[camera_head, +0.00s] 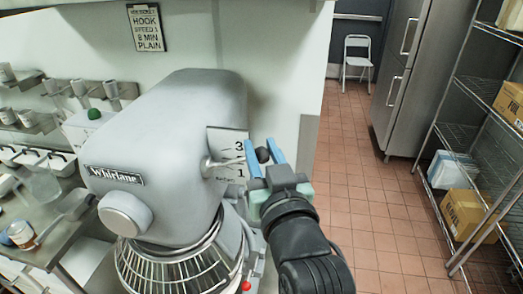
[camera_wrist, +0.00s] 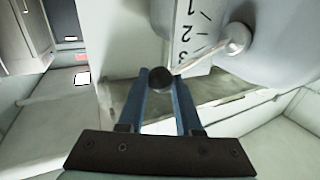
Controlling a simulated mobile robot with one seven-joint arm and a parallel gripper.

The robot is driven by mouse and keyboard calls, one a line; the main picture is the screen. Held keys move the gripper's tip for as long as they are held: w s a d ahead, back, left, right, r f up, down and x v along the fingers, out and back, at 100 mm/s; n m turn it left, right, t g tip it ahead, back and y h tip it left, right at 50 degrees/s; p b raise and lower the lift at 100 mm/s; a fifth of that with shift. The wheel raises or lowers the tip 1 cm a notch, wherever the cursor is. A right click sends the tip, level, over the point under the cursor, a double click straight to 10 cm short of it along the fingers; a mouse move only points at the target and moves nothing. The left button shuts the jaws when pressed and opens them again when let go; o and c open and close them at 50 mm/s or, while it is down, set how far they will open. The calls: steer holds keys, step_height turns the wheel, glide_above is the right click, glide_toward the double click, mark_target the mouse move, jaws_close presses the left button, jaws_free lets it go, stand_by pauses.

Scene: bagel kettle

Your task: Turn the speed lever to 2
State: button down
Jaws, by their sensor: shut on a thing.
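The grey Whirlane mixer (camera_head: 165,140) fills the middle of the head view. Its speed lever (camera_head: 225,162) is a thin metal rod with a black ball knob (camera_head: 263,155) at its end. The number plate (camera_head: 226,142) shows 3 above and 1 below in the head view, and the rod crosses between them. In the wrist view the plate (camera_wrist: 197,40) shows 1, 2 and 3, and the rod appears beside the 3, seen at a slant. My gripper (camera_head: 264,156) is shut on the knob, with its blue fingers (camera_wrist: 159,80) on either side of it.
A wire bowl guard (camera_head: 180,268) is below the mixer head, with a red button (camera_head: 246,286) beside it. A sign (camera_head: 147,28) on the wall reads hook, speed 1, 8 min, plain. Shelving (camera_head: 470,150) stands at the right. The tiled floor between is clear.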

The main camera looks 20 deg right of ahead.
steer(key=f+m+b, duration=0.1)
steer(key=b, duration=0.1)
steer(key=f+m+t+b, duration=0.1)
steer(key=f+m+b, duration=0.2)
steer(key=f+b, duration=0.1)
steer(key=shift+s+d+m+t+h+b, duration=0.25)
steer(key=shift+d+m+t+h+b, duration=0.05)
steer(key=shift+d+m, duration=0.1)
steer(key=c, duration=0.6)
jaws_free()
steer(key=shift+a+r, duration=0.1)
